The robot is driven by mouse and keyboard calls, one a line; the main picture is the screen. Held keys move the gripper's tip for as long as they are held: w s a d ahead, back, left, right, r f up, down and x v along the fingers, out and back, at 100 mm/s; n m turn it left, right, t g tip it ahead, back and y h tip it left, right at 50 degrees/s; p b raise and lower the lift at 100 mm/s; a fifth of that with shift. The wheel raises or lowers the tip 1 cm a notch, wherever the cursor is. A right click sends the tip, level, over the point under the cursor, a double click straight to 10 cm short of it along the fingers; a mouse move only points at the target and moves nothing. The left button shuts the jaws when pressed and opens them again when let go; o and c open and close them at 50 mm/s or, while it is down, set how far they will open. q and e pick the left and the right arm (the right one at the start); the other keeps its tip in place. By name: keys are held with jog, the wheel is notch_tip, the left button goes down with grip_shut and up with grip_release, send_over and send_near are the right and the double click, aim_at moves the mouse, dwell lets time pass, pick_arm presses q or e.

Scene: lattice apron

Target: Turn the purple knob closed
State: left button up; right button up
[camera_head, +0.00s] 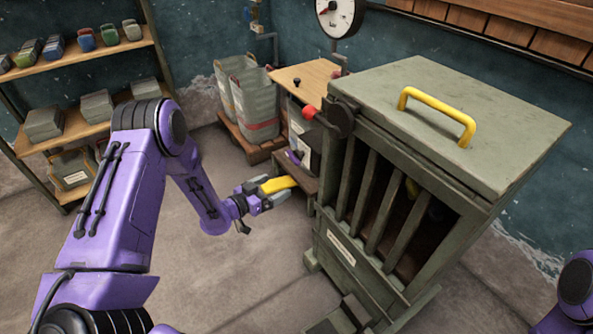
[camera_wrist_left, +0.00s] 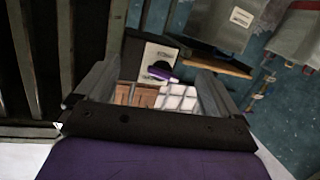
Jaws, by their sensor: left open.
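The purple knob (camera_head: 294,157) is small, on the front of a pale box beside the slatted cabinet in the head view. In the left wrist view the purple knob (camera_wrist_left: 161,74) shows as a bar on a dark round base, between and beyond the fingers. My left gripper (camera_head: 284,192) is in front of and below the knob, apart from it. In the wrist view its fingers (camera_wrist_left: 155,88) are spread with nothing between them. My right gripper is out of view; only a purple part of the right arm shows at the lower right edge.
The large green slatted cabinet (camera_head: 440,130) with a yellow handle (camera_head: 437,114) stands close to the right of the left gripper. A red-tipped lever (camera_head: 310,112) juts from its corner. Sacks (camera_head: 247,100) stand behind on a pallet. Shelves (camera_head: 75,130) are at left. Floor between is clear.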

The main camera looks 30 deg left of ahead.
aim_at(291, 157)
pick_arm(q)
jog(key=w+a+r+m+h+b, duration=0.2)
jog(key=w+a+r+m+h, duration=0.1)
jog(key=a+r+m+h, duration=0.15)
jog(key=shift+m+y, duration=0.35)
jog(key=shift+m, duration=0.2)
jog(key=x, duration=1)
jog(key=shift+d, duration=0.55)
jog(key=c, duration=1)
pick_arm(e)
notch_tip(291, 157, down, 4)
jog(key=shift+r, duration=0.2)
